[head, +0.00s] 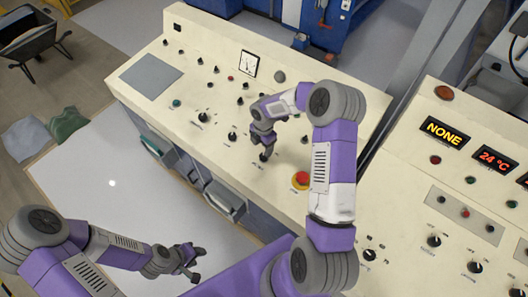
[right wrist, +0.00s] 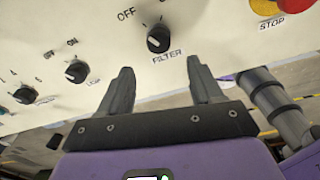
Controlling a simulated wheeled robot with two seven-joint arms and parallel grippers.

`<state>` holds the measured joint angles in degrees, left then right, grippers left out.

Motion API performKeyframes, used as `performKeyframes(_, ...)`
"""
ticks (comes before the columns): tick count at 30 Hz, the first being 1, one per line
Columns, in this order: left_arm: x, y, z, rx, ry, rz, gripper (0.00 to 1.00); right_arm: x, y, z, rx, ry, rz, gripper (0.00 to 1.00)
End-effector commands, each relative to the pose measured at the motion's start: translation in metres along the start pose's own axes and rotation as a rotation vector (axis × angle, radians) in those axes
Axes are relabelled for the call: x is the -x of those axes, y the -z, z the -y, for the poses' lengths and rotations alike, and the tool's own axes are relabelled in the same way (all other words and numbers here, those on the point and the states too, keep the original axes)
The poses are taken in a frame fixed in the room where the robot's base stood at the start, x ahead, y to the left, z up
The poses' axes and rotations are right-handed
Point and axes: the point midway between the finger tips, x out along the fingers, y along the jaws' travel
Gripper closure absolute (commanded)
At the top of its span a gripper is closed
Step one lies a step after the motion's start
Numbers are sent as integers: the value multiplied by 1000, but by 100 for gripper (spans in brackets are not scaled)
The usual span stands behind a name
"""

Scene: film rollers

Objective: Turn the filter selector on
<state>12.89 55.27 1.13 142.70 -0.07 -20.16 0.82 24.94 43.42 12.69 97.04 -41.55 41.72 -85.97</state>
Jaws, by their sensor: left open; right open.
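The filter selector is a black round knob (right wrist: 158,38) on the cream panel, with FILTER printed below it and OFF at its upper left in the right wrist view. A pale mark shows on the knob's left side; I cannot tell exactly which position it points to. In the head view the knob (head: 266,156) sits just below my right gripper (head: 263,138). My right gripper is open, its two fingers (right wrist: 161,80) apart and pointing toward the knob, with nothing between them. My left gripper (head: 194,263) is open and empty, low over the pale floor, away from the panel.
A red stop button with a yellow surround (head: 300,180) is close to the right of the selector. Other black knobs (right wrist: 76,71) line the panel to the left. A second console with a NONE display (head: 445,131) stands at the right. A wheelbarrow (head: 35,37) is far left.

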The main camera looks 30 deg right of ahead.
Motion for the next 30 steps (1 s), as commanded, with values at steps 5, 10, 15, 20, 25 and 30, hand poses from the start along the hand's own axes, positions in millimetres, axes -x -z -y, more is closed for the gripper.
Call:
performKeyframes(5, 1, 0, 0, 0, 0, 0, 57, -5, -11, -1, 44, 10, 24, 35)
performKeyframes(10, 3, 0, -1, 0, 0, 0, 57, -32, -11, 0, 44, 13, 22, 35)
performKeyframes(15, 5, 0, -2, 0, 0, 0, 57, -56, -11, 0, 42, 9, 21, 35)
performKeyframes(20, 6, 0, -2, 0, 0, 0, 57, -68, -11, 0, 41, 9, 22, 35)
performKeyframes(25, 6, 0, -2, 0, 0, 0, 57, -71, -12, 0, 41, 7, 22, 35)
performKeyframes(30, 6, 0, -2, 0, 0, 0, 57, -71, -11, 0, 40, 7, 22, 43)
